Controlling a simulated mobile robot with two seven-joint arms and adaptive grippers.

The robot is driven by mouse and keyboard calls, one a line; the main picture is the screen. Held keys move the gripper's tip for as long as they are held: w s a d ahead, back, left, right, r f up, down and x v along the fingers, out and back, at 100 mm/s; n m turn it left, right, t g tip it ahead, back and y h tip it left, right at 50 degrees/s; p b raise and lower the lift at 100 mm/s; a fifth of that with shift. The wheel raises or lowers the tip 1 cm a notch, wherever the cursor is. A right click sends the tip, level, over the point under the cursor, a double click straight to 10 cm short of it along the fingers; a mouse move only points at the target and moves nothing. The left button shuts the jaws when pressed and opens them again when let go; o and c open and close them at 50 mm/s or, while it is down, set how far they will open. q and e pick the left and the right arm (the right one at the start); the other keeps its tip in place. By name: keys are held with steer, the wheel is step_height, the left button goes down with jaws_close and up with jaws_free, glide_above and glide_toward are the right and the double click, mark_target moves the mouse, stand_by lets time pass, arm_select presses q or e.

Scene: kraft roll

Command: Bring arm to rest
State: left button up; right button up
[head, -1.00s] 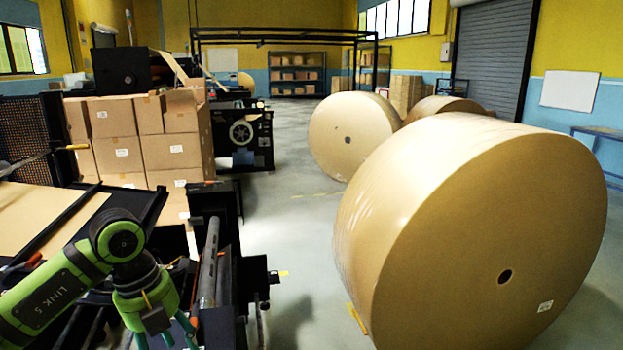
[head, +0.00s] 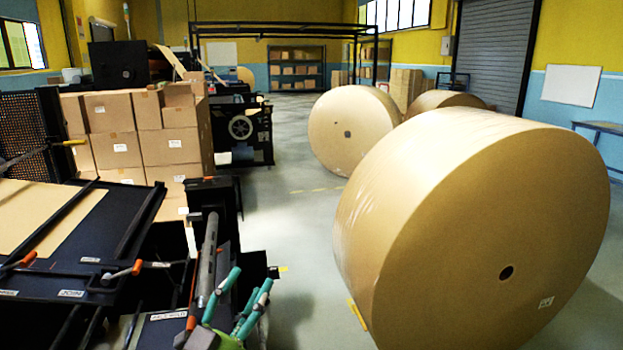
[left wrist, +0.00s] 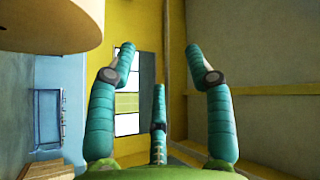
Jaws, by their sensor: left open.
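My left gripper (head: 240,300) shows at the bottom of the head view, left of the middle, with teal fingers pointing up. It is in front of the machine's dark frame and close to a grey metal bar (head: 208,262). In the left wrist view my left gripper (left wrist: 158,75) has its teal fingers spread apart with nothing between them. Behind the fingers are a yellow wall and a window. My right gripper is in neither view.
A large kraft roll (head: 440,215) stands on the floor at the right. The black machine table (head: 100,240) with orange-tipped levers is at the left. Stacked cartons (head: 165,145) stand behind it. Clear floor (head: 295,215) lies between machine and roll.

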arm_select(q)
steer(key=s+a+f+n+g+y, duration=0.3)
steer(key=f, duration=0.4)
steer(key=s+a+f+n+g+y, duration=0.2)
steer(key=a+f+n+g+y, duration=0.1)
steer(key=f, duration=0.5)
steer(key=s+a+f+n+g+y, duration=0.3)
steer(key=a+f, duration=0.1)
steer(key=f, duration=0.3)
steer(key=s+f+g, duration=0.4)
steer(key=s+f, duration=0.1)
steer(key=s, duration=0.4)
steer(key=s+f+g, duration=0.4)
steer(key=s+f, duration=0.1)
steer(key=s, duration=0.4)
step_height(320, 180, down, 24)
steer(key=s+g, duration=0.1)
steer(key=s, duration=0.1)
steer(key=s+a+f+g, duration=0.1)
steer(key=s+a+f, duration=0.1)
steer(key=s+f, duration=1.1)
steer(key=shift+s+f+g, duration=0.25)
steer(key=shift+s+g, duration=0.05)
steer(key=shift+s, duration=0.85)
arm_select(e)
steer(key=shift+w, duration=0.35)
